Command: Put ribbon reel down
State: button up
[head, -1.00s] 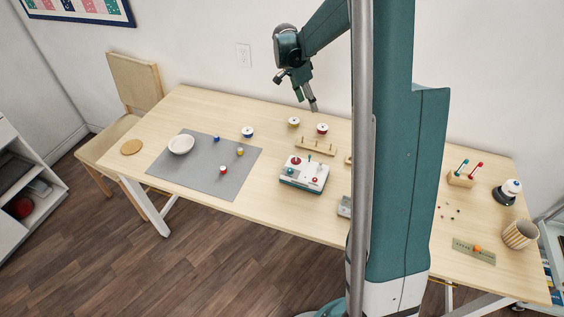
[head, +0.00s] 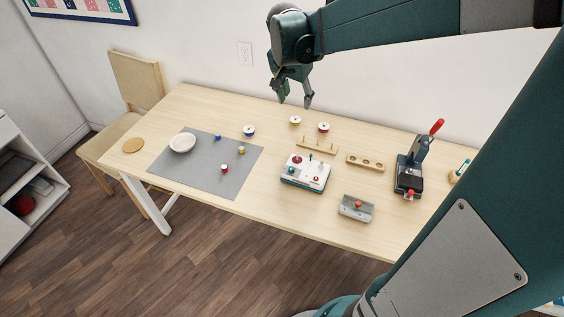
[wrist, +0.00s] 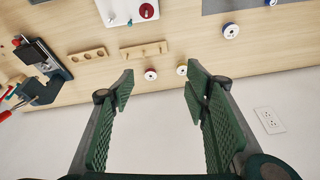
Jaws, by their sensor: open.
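Three reels with white tops stand upright near the table's back edge. The blue reel (head: 249,131) is on the left, the yellow reel (head: 295,121) in the middle and the red reel (head: 323,128) on the right. The wrist view also shows the red reel (wrist: 150,75), the yellow reel (wrist: 182,70) and the blue reel (wrist: 230,31). My gripper (head: 296,101) is open and empty. It hangs above the back edge, apart from the reels. In the wrist view, the red and yellow reels show between the spread fingers of my gripper (wrist: 160,80).
In front of the reels are a pegged wooden rack (head: 317,147), a holed wooden block (head: 366,163) and a white-topped machine (head: 305,173). A grey mat (head: 205,175) with small spools and a bowl (head: 182,143) lies left. A red-handled press (head: 411,172) stands right.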

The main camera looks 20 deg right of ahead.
jog(key=s+a+n+t+y, duration=0.1)
jog(key=s+a+n+t, duration=0.1)
jog(key=s+a+n, duration=0.3)
jog(key=s+a+n+t+y, duration=0.1)
jog(key=s+a+n+t, duration=0.1)
jog(key=s+a+n, duration=0.4)
jog(key=shift+s+a+r+y, duration=0.2)
jog(key=shift+s+a, duration=1.15)
jog(key=shift+s, duration=2.1)
jog(key=shift+s+a+r+y, duration=0.2)
jog(key=shift+s+a, duration=1.1)
jog(key=shift+s, duration=2.15)
jog(key=shift+o, duration=0.7)
jog(key=shift+w, duration=0.15)
jog(key=w+d+m+g, duration=0.3)
jog(key=w+m, duration=0.5)
jog(key=w, duration=1.9)
jog(key=w+d+f+m+g, duration=0.2)
jog(key=w+f+m, duration=0.2)
jog(key=w+f, duration=0.7)
jog(key=w+d+f+m+g, duration=0.1)
jog(key=w+f+m, duration=0.4)
jog(key=w+f, duration=0.7)
jog(key=shift+d+f+g+p, duration=0.4)
jog(key=shift+d, duration=0.1)
